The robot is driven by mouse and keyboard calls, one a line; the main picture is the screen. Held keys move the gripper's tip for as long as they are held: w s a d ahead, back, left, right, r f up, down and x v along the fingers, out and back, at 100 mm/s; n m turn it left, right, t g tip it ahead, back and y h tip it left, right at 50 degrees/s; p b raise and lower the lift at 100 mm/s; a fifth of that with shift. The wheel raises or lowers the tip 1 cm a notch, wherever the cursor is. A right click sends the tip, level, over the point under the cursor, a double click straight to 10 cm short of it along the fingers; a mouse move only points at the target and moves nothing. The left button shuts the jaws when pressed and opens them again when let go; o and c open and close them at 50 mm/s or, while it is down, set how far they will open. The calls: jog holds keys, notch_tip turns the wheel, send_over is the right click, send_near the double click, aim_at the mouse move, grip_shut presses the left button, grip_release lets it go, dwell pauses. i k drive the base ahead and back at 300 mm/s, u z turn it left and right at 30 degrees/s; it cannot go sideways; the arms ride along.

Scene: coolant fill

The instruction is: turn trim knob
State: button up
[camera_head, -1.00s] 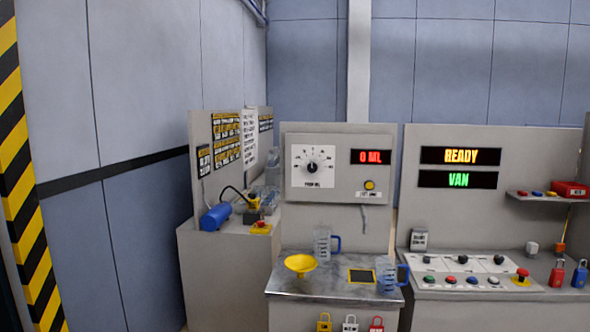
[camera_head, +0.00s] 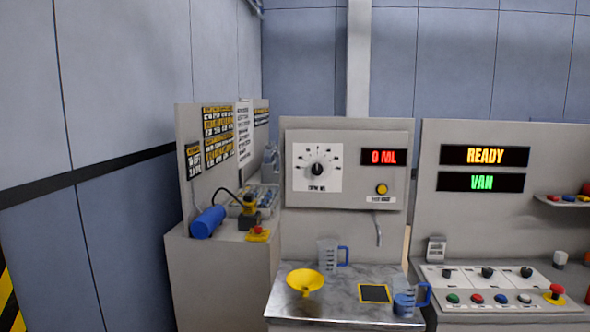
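The trim knob (camera_head: 317,169) is a black round knob on a white square dial plate (camera_head: 303,182) with tick marks around its upper side. It sits on a light grey panel box (camera_head: 360,150) on the upright board of the middle bench. A red display (camera_head: 384,156) to its right reads "0 ML". A yellow button (camera_head: 382,188) is below the display. My gripper is not in view, and nothing touches the knob.
On the bench below stand a yellow funnel (camera_head: 305,281), a clear jug with blue handle (camera_head: 328,256), a dark yellow-edged pad (camera_head: 374,293) and another jug (camera_head: 404,300). A spout (camera_head: 378,230) hangs under the panel. A button console (camera_head: 480,285) is at right.

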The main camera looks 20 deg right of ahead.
aim_at(317, 168)
jog(key=i, duration=0.8)
jog(key=z, duration=0.6)
jog(key=i, duration=0.65)
jog(key=z, duration=0.4)
